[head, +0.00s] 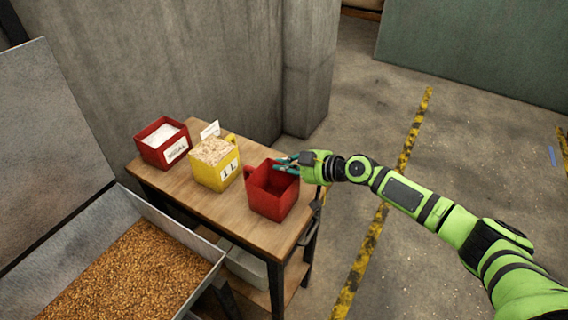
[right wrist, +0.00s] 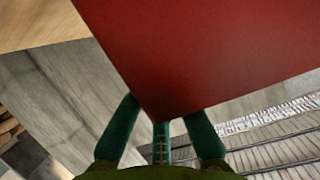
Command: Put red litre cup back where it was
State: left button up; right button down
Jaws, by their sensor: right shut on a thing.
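The red litre cup (head: 272,204) is at the right end of the wooden table, upright and empty-looking, with its handle on the left. I cannot tell whether its base touches the tabletop or hangs just above it. My right gripper (head: 285,165) is shut on the cup at its far right rim. In the right wrist view the red cup (right wrist: 210,50) fills the upper part, with the teal fingers (right wrist: 163,140) against its lower edge. My left gripper is not in view.
A yellow cup (head: 225,175) marked 1 L, full of pale flakes, stands left of the red cup. A red sugar box (head: 152,157) stands further left on the wooden table (head: 225,208). A metal bin (head: 190,262) of grain is at the lower left. A concrete wall is behind.

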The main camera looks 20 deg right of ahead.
jog(key=shift+r, duration=0.1)
jog(key=shift+f+b, duration=0.25)
jog(key=shift+b, duration=0.1)
jog(key=c, duration=1.4)
grip_release()
jog(key=shift+r, duration=0.1)
jog(key=shift+b+v, duration=1.5)
jog(key=shift+v, duration=4.6)
jog(key=shift+r, duration=0.1)
